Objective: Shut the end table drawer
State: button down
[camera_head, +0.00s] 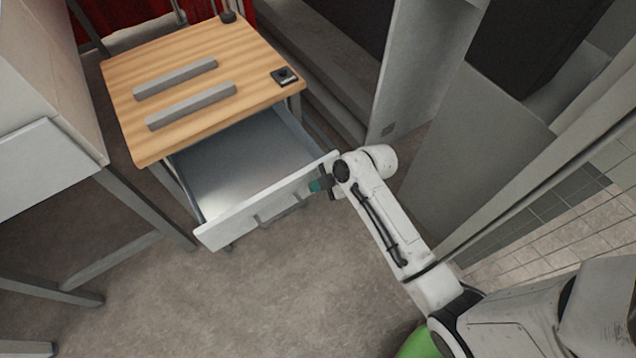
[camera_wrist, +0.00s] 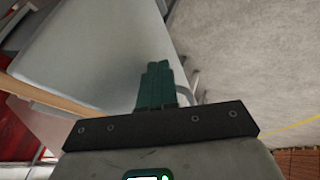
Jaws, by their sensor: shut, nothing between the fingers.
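The end table (camera_head: 190,75) has a light wooden top and stands at the upper left in the head view. Its white drawer (camera_head: 262,205) is pulled well out toward the front, and its grey interior looks empty. A grey bar handle (camera_head: 280,209) is on the drawer front. My gripper (camera_head: 316,185) is at the right end of the drawer front, near its top edge. In the wrist view the teal fingers (camera_wrist: 157,84) are together and empty, with the drawer front (camera_wrist: 165,50) just beyond them. I cannot tell whether they touch it.
Two grey bars (camera_head: 190,105), a small black box (camera_head: 285,76) and a dark round item (camera_head: 228,16) rest on the tabletop. A white cabinet (camera_head: 45,165) stands close on the left. Grey machine panels (camera_head: 480,150) stand at right. The floor (camera_head: 220,300) in front is clear.

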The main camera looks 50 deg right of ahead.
jog(key=shift+w, duration=0.1)
dwell(0.3)
jog(key=b, duration=1.3)
send_over(281, 148)
jog(key=shift+f, duration=0.1)
jog(key=shift+w+d, duration=0.1)
jog(key=shift+w, duration=0.35)
